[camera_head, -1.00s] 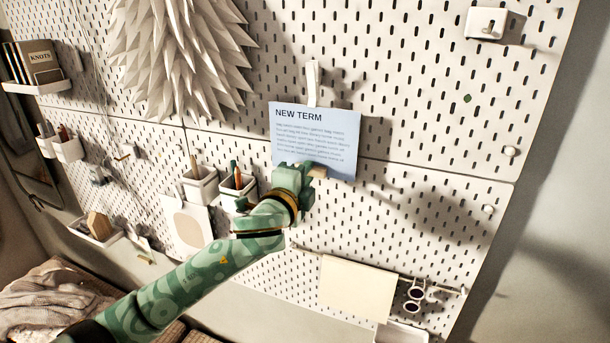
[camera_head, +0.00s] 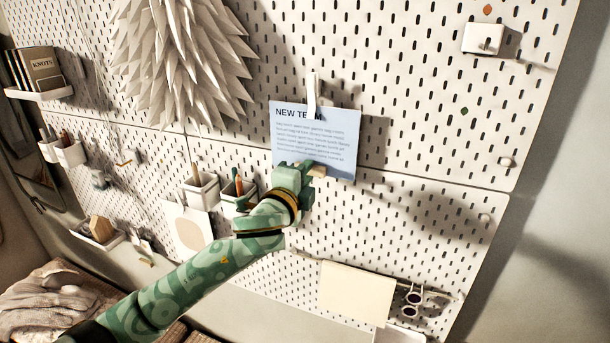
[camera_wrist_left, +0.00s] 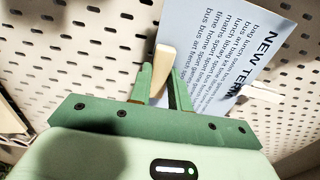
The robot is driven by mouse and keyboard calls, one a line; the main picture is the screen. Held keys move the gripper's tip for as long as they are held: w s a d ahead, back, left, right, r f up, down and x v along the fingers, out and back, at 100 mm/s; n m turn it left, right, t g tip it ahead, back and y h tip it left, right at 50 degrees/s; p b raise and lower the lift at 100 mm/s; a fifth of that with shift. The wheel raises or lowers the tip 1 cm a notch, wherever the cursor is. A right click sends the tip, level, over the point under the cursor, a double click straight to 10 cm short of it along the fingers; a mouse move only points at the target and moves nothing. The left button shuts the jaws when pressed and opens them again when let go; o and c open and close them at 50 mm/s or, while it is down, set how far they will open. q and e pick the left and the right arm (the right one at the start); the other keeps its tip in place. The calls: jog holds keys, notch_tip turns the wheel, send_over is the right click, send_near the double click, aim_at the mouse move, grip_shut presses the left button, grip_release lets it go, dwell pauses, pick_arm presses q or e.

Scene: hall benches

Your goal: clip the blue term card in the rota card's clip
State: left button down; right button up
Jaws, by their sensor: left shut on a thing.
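The blue term card (camera_head: 332,140), headed NEW TERM, stands nearly upright in front of the pegboard. The white clip (camera_head: 312,92) crosses the card's top edge, and its lower end covers part of the word TERM. In the left wrist view the clip (camera_wrist_left: 262,94) also overlaps the card (camera_wrist_left: 225,75) at its heading. My left gripper (camera_head: 308,170) is shut at the card's lower edge, with a pale wooden piece (camera_wrist_left: 163,68) at its fingers. I cannot tell whether the clip grips the card. I cannot make out a separate rota card. My right gripper is not in view.
A spiky white paper decoration (camera_head: 180,60) hangs at upper left. Pen cups (camera_head: 202,190) are left of my gripper. A cream sheet (camera_head: 355,292) and sunglasses (camera_head: 414,298) hang below right. A white hook block (camera_head: 483,39) sits upper right.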

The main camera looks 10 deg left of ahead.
pick_arm(q)
jog(key=c, duration=1.2)
grip_release()
jog(key=shift+c, duration=0.2)
jog(key=shift+s, duration=0.1)
jog(key=s+a+b, duration=0.2)
jog(key=s+a, duration=0.1)
jog(key=s, duration=1.3)
jog(key=shift+b, duration=0.4)
